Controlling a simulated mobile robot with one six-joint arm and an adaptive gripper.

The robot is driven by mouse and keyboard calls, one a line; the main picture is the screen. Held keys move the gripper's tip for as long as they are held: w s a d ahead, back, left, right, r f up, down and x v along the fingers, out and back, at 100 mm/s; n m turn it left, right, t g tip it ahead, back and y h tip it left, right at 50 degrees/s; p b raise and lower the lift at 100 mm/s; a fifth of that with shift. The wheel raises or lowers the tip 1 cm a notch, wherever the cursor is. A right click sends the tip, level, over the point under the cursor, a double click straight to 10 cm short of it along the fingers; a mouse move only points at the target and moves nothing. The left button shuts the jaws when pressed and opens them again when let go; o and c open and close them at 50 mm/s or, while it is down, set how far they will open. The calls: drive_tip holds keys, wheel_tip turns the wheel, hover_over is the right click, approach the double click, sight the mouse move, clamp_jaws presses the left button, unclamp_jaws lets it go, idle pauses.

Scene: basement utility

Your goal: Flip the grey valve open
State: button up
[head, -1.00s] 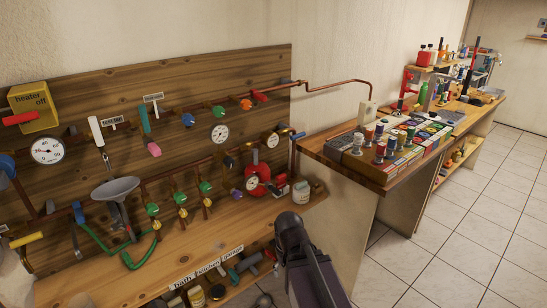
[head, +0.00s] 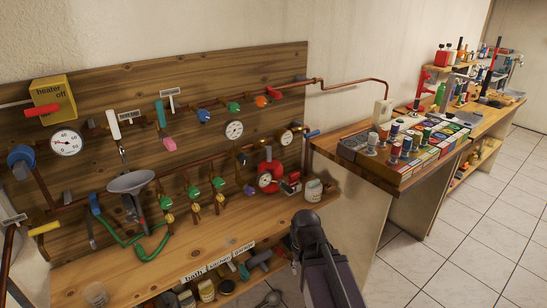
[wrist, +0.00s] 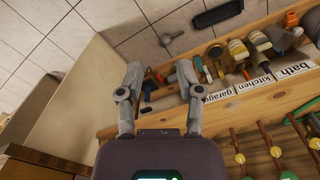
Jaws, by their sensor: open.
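A pipe board (head: 200,130) with many coloured valves stands against the wall in the head view. A small grey handle (head: 67,198) is on the lower left pipe, right of the blue round part. A longer grey lever (head: 91,234) hangs lower, beside the blue handle. I cannot tell for sure which of these is the grey valve. My gripper (wrist: 159,80) is open and empty in the wrist view, with its fingers spread over the lower shelf and floor. In the head view my dark arm is at the bottom centre, well right of both grey handles. The wrist view does not clearly show either grey handle.
A grey funnel (head: 131,182) and a green hose (head: 140,247) are close to the grey handles. The wooden bench (head: 190,258) lies below the board, with tools on a shelf under it. A second bench (head: 348,170) with boxes and cans is at the right. Tiled floor (head: 475,240) is clear at right.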

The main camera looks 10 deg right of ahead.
drive_tip(key=shift+w+f, duration=0.1)
drive_tip(key=shift+w, duration=0.1)
drive_tip(key=c, duration=0.3)
drive_tip(key=shift+w+d+f+h, duration=0.1)
drive_tip(key=shift+w+d+h, duration=0.05)
drive_tip(key=shift+w+h, duration=0.15)
clamp_jaws()
drive_tip(key=w+d+r+n+t+h+b, duration=0.2)
drive_tip(key=w+n+t+h+b, duration=0.35)
drive_tip(key=w, duration=1.45)
drive_tip(key=w+a+r+n+t+h+b, duration=0.1)
drive_tip(key=w+a+r+n+t+b, duration=0.1)
drive_tip(key=w+a+t, duration=0.3)
drive_tip(key=w+a+r+n+t+h+b, duration=0.1)
drive_tip(key=w+a+r+n+t+b, duration=0.1)
drive_tip(key=w+a+r+n+t, duration=0.3)
drive_tip(key=w+a, duration=0.3)
drive_tip(key=w, duration=0.2)
drive_tip(key=shift+a, duration=0.35)
drive_tip(key=shift+r, duration=0.1)
